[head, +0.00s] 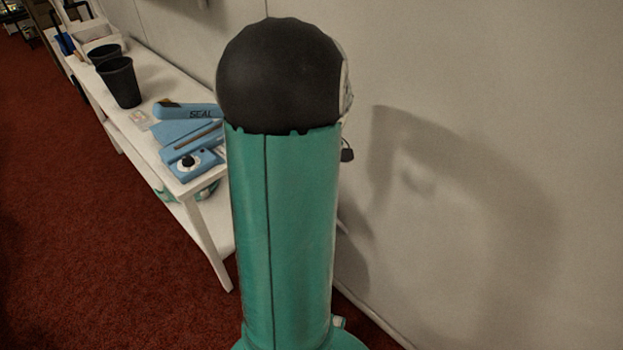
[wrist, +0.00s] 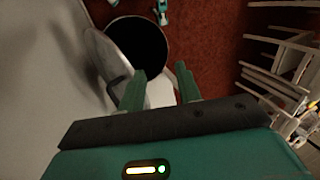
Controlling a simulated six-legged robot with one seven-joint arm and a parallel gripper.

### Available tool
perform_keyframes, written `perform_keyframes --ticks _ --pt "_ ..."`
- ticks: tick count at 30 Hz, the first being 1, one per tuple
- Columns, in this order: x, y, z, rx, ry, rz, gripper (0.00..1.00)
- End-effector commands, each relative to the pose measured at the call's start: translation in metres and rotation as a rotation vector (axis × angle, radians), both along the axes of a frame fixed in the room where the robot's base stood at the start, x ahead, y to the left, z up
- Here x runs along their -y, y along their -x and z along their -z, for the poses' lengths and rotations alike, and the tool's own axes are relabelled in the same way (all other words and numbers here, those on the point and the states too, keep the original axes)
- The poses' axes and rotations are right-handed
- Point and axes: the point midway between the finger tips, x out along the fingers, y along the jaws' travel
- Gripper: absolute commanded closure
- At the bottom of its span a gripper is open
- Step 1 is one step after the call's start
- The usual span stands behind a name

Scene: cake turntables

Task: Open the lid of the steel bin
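In the wrist view, the steel bin (wrist: 160,92) is pale grey and round, with a large black circle (wrist: 138,45) that looks like its open mouth. A curved grey piece (wrist: 100,50) stands along the left side of the circle, by the wall, and looks like the raised lid. A dark curved loop (wrist: 117,82) sits near its lower end. The bin is not seen in the head view.
A white bench (head: 150,75) along the wall holds a blue sealer (head: 190,145) and dark cups (head: 121,82). White furniture (wrist: 275,70) shows at right in the wrist view. Red carpet (head: 90,220) is clear left of the bench. My arm blocks the head view's middle.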

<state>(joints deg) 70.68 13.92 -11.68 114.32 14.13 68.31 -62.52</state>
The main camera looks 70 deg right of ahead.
Motion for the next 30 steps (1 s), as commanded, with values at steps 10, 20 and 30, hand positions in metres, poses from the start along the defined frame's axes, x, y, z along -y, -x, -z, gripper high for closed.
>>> perform_keyframes --ticks 10,20,30 --pt "-0.006 0.002 -0.003 0.0 -0.001 0.0 0.66" --pt "-0.02 0.012 0.022 -0.149 0.021 -0.388 1.0" --pt "-0.005 0.017 0.047 -0.494 -0.035 -1.57 1.0"
